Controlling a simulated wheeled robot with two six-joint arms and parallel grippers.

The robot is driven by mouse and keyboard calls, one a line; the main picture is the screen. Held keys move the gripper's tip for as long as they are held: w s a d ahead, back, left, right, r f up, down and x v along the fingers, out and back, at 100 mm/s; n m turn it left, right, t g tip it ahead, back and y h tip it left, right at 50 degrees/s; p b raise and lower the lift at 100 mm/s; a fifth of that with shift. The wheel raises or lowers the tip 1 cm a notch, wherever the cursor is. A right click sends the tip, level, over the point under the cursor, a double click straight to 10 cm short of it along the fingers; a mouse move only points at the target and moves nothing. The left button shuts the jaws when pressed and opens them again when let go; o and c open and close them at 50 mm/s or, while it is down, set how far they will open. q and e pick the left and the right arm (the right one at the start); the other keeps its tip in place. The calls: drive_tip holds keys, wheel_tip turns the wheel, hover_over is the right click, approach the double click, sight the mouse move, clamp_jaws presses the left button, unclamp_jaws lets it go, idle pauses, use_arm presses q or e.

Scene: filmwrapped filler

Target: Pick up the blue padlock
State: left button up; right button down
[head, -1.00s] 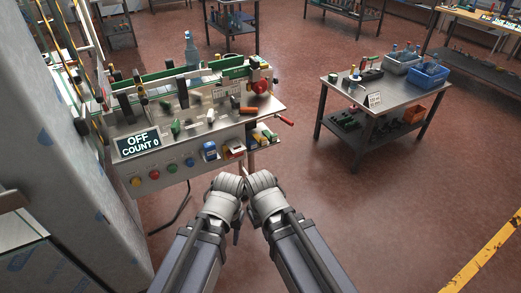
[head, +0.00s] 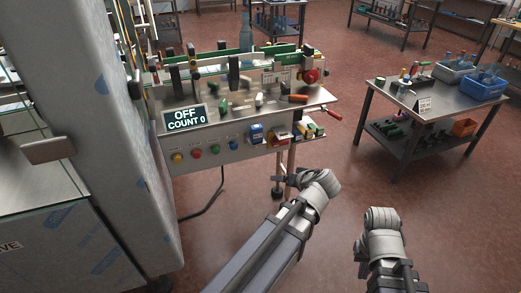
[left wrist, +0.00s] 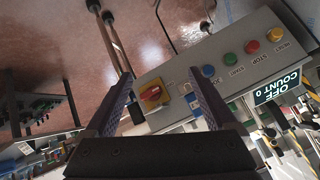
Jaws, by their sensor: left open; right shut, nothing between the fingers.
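The blue padlock (head: 256,132) hangs on the front panel of the machine, right of the push buttons. In the left wrist view the padlock (left wrist: 194,103) shows blue with a pale label, near the finger on the right of the picture. My left gripper (left wrist: 162,76) is open and empty, its fingers pointing toward the panel. In the head view my left gripper (head: 287,180) is small and dark, below the panel and apart from it. My right gripper (head: 358,250) is shut and empty, low over the floor and away from the machine.
A red and yellow rotary switch (left wrist: 152,94) is beside the padlock, between the fingers in the wrist picture. Several push buttons (head: 196,153) line the panel. A metal table with bins (head: 434,90) stands at right. Red floor between is clear.

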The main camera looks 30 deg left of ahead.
sight(258, 134)
use_arm(q)
drive_tip(key=w+a+r+n+t+y+b, duration=0.1)
drive_tip(key=w+a+t+y+b, duration=0.1)
drive_tip(key=a, duration=0.2)
drive_tip(key=w+a+r+n+t+y+b, duration=0.1)
drive_tip(key=w+a+n+t+y+b, duration=0.1)
drive_tip(key=w+a+b, duration=0.1)
drive_tip(key=w+a+r+n+t+y+b, duration=0.1)
drive_tip(key=w+a+r+t+b, duration=0.1)
drive_tip(key=a, duration=0.4)
drive_tip(key=shift+w+a+n+y+b, duration=0.1)
drive_tip(key=shift+w+n+y+b, duration=0.3)
drive_tip(key=shift+w+b, duration=0.25)
drive_tip(key=shift+p+x, duration=0.3)
drive_tip(key=shift+x, duration=3.5)
drive_tip(key=shift+r, duration=0.2)
clamp_jaws()
use_arm(e)
wheel_tip(258, 134, down, 10)
